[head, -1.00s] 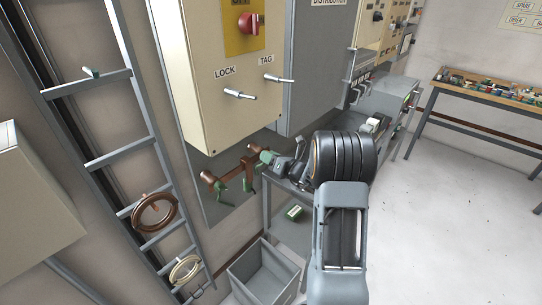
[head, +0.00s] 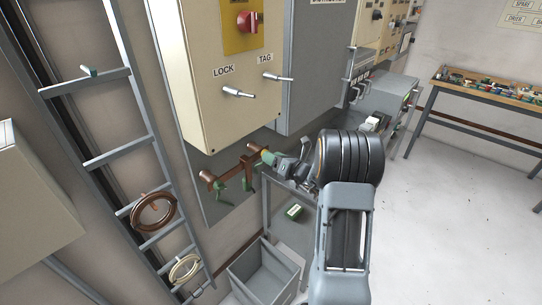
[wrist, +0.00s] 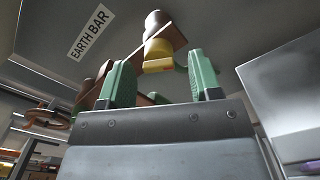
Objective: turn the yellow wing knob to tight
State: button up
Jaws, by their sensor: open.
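The yellow wing knob (wrist: 158,54) sits on a brown copper stud of the earth bar in the wrist view. Its wing points down towards my gripper. My gripper (wrist: 162,84) is open, with one green fingertip to the left of the knob and one to the right, below it in the picture. The fingers do not visibly touch the knob. In the head view my gripper (head: 278,162) is at the right end of the copper earth bar (head: 238,171). The knob is too small and too covered there to make out clearly.
Green clamp handles (head: 219,185) hang from the bar's left part. A cream cabinet (head: 215,110) with levers stands above the bar. A grey bin (head: 262,275) is on the floor below. A ladder (head: 115,155) holding rings is at left. The floor at right is clear.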

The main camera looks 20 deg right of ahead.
jog(key=b+v, duration=0.1)
jog(key=v, duration=1)
jog(key=shift+s, duration=0.35)
jog(key=shift+d+r, duration=0.1)
jog(key=shift+d, duration=0.05)
jog(key=s+a+f+n+g+h+p, duration=0.1)
jog(key=s+a+f+n+g, duration=0.1)
jog(key=s+a+n+g, duration=0.8)
jog(key=s+a+f+n+g+h, duration=0.15)
jog(key=s+n+g, duration=0.3)
jog(key=n, duration=1.05)
jog(key=s+a+r+n+t+h+p, duration=0.1)
jog(key=s+a+r+n+h+p, duration=0.1)
jog(key=a+r+n+h, duration=0.3)
notch_tip(320, 180, up, 4)
jog(key=a+n, duration=0.1)
jog(key=n, duration=0.6)
jog(key=shift+t, duration=0.35)
